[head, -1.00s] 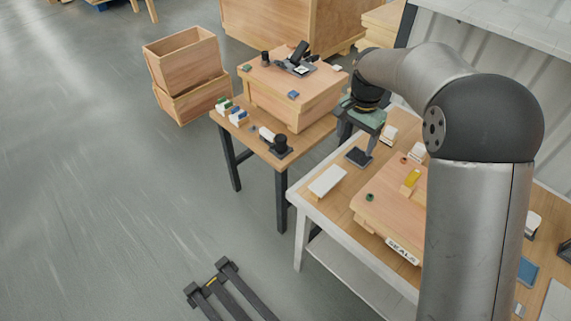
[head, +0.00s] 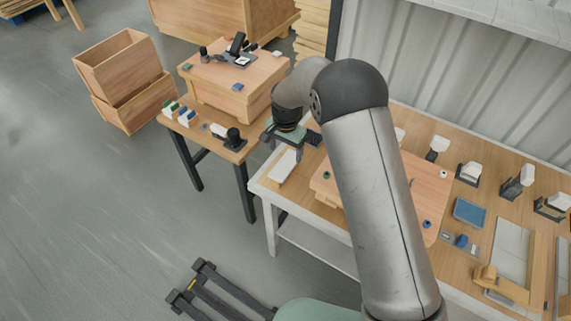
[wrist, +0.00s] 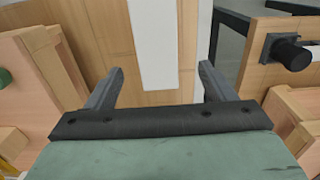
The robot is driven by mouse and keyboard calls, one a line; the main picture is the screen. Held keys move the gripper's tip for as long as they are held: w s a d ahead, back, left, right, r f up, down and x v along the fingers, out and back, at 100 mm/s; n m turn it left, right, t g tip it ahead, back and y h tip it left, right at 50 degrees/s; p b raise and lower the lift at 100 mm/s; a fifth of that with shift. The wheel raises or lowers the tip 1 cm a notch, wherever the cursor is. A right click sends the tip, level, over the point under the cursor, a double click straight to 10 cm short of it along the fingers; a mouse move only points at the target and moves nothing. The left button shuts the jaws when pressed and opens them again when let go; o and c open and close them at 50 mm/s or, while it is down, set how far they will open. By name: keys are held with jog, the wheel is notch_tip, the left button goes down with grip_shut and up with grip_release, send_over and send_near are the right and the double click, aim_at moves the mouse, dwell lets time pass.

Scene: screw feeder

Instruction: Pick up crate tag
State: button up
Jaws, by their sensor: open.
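A long white flat piece, possibly the crate tag, (head: 284,165) lies near the left end of the white-framed workbench in the head view. It also shows in the wrist view (wrist: 156,45), running away from me between the fingers. My gripper (head: 284,147) hangs just above and behind this piece in the head view. In the wrist view my gripper (wrist: 161,72) is open and empty, fingers on either side of the near end of the white piece. The exact height gap cannot be told. The front of the bench crate is partly hidden by my arm.
A wooden crate lid (head: 430,185) with small knobs sits right of the gripper. A side table (head: 222,149) with a black-knobbed tool (head: 234,138) and a wooden crate (head: 213,95) stands to the left. Stacked crates (head: 118,75) are on the floor. A blue tray (head: 469,212) lies right.

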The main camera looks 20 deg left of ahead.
aim_at(286, 164)
notch_tip(286, 164, down, 5)
jog(key=shift+s+d+r+p, duration=0.1)
jog(key=shift+s+d+p, duration=0.05)
jog(key=shift+p, duration=0.45)
jog(key=c, duration=1.1)
